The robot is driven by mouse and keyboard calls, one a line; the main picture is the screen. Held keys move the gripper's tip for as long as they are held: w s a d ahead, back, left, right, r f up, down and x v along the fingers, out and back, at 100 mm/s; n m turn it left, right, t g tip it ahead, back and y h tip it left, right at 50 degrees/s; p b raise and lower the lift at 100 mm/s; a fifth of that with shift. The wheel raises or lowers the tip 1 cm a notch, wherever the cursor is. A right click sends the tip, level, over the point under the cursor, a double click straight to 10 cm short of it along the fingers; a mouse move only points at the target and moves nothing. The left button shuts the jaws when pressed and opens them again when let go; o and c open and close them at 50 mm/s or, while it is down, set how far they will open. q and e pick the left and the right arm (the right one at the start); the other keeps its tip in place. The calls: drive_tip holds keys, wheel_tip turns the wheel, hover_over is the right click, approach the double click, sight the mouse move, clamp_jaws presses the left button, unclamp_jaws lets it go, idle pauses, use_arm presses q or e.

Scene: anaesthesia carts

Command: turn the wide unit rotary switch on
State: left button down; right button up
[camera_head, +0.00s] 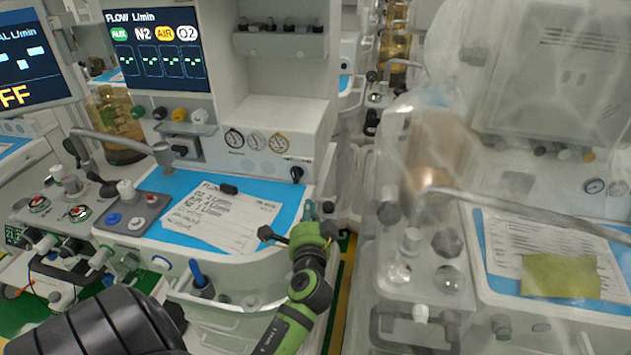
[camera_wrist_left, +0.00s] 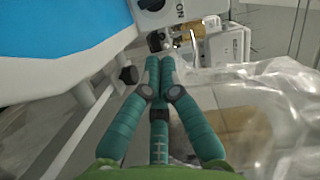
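The rotary switch (camera_head: 297,173) is a small black knob at the lower right of the wide unit's (camera_head: 290,118) white front panel. In the left wrist view, a dark knob (camera_wrist_left: 151,4) beside the letters "ON" is cut by the top edge. My left gripper (camera_head: 309,209) is below and slightly right of the switch in the head view, apart from it. Its green fingers (camera_wrist_left: 160,64) meet at their tips in the left wrist view, with nothing visible between them. I cannot tell the switch's exact setting. My right gripper is in neither view.
Blue worktop (camera_head: 172,184) with papers (camera_head: 222,218) lies left of my left gripper. Gauges (camera_head: 256,140) are left of the switch. A second cart under clear plastic (camera_head: 437,150) stands at the right. A narrow gap separates the carts.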

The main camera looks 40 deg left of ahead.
sight(296, 175)
use_arm(q)
drive_tip(key=x, duration=0.8)
drive_tip(key=shift+a+f+p, duration=0.15)
drive_tip(key=shift+a+p, duration=0.25)
drive_tip(key=shift+a, duration=0.05)
drive_tip(key=shift+x, duration=0.85)
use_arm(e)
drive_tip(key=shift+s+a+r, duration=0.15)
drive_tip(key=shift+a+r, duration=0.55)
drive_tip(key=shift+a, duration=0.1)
